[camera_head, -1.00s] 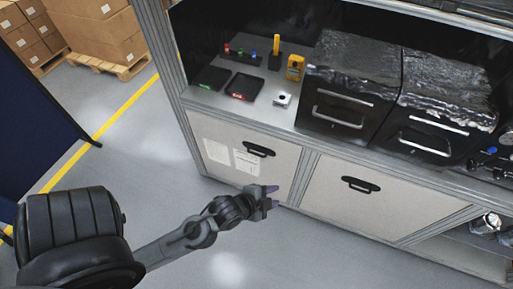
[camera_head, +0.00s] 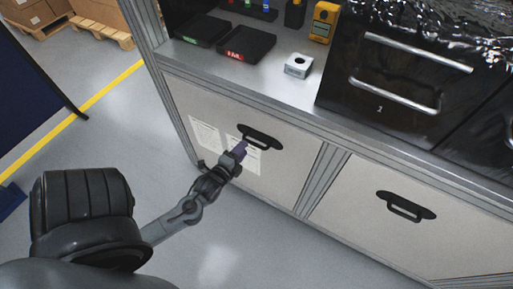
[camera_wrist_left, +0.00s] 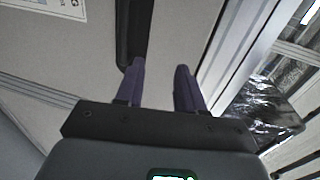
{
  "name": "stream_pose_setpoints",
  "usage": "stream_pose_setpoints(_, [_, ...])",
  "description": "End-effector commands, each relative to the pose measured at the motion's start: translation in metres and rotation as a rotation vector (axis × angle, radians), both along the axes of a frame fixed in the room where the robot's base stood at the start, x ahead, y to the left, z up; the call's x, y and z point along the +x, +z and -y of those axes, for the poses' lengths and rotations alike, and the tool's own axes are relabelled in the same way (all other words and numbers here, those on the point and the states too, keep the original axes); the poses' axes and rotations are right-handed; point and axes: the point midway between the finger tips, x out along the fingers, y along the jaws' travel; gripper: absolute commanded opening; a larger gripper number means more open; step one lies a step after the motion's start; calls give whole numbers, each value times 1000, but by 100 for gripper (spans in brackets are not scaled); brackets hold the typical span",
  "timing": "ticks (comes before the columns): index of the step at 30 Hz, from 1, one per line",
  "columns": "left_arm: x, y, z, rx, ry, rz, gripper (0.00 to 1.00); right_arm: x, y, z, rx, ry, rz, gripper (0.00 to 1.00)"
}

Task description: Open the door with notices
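The door with notices (camera_head: 285,178) is a pale cabinet panel with two white sheets (camera_head: 205,135) on its left half and a black handle (camera_head: 260,137) near its top. It looks shut. My left gripper (camera_head: 239,150) is in front of the door, just below and left of the handle. In the left wrist view its two purple fingers (camera_wrist_left: 159,82) are apart with nothing held between them. The handle (camera_wrist_left: 135,32) shows just beyond the left finger there; whether they touch I cannot tell. My right gripper is out of view.
A second pale door (camera_head: 370,245) with a black handle (camera_head: 406,206) is to the right. On the counter above are dark trays (camera_head: 248,45), a small metal block (camera_head: 298,65), a yellow device (camera_head: 323,22) and a black drawer unit (camera_head: 400,75).

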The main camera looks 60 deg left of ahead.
Motion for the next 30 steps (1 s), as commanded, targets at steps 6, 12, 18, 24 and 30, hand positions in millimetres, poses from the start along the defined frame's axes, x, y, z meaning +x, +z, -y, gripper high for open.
stream_pose_setpoints(6, [-6,-51,-3,-1,10,-10,38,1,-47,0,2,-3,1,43])
stream_pose_setpoints(12, [-3,-60,-5,-2,10,-12,38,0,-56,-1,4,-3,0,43])
stream_pose_setpoints(18, [15,-64,-16,-1,11,-9,38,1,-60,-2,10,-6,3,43])
stream_pose_setpoints(24, [44,-71,-32,-1,11,-9,38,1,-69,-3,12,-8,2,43])
stream_pose_setpoints(30, [68,-77,-46,-2,9,-12,38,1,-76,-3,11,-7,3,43])
